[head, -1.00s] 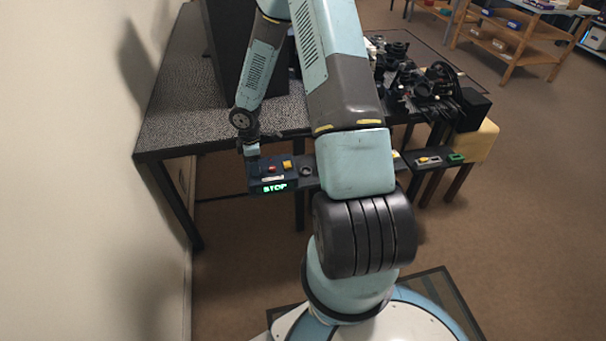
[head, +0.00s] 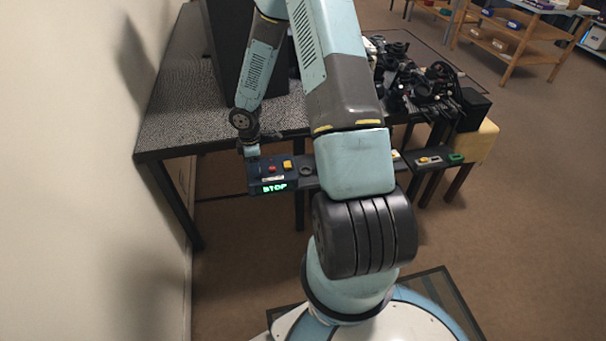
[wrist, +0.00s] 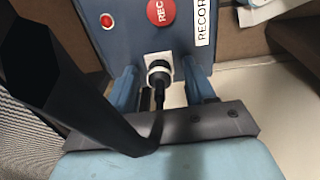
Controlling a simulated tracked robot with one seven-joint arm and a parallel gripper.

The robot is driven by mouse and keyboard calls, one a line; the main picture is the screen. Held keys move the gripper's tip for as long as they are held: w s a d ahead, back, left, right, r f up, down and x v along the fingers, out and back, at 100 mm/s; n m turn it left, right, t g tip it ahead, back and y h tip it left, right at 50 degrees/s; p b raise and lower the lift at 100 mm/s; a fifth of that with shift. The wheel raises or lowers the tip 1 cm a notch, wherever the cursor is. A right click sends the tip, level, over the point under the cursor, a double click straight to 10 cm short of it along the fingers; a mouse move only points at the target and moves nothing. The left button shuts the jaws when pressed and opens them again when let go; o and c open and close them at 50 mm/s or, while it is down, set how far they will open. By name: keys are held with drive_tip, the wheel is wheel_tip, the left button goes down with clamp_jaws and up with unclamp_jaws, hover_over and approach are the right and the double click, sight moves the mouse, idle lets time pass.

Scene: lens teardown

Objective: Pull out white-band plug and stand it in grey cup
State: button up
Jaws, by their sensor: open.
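The white-band plug (wrist: 159,70) sits in a socket in the blue face of a control box, with a black cable trailing from it. My gripper (wrist: 163,84) is open, with one blue finger on each side of the plug. Whether either finger touches it I cannot tell. In the head view my gripper (head: 251,150) is at the left end of the box (head: 272,178) with the green STOP display; the plug is not discernible there. A small dark round ring (head: 306,170) right of the box may be the grey cup's rim, but I cannot tell.
The wrist view shows a red REC button (wrist: 161,11), a red lamp (wrist: 107,20) and a thick black shape (wrist: 55,85) at left. A textured table (head: 190,120) stands behind the box. Dark camera parts (head: 420,85) crowd its right side. A wall is at left.

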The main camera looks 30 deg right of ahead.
clamp_jaws()
idle(0.6)
drive_tip(key=shift+r, duration=0.1)
drive_tip(key=shift+r, duration=2.85)
drive_tip(key=shift+s, duration=0.1)
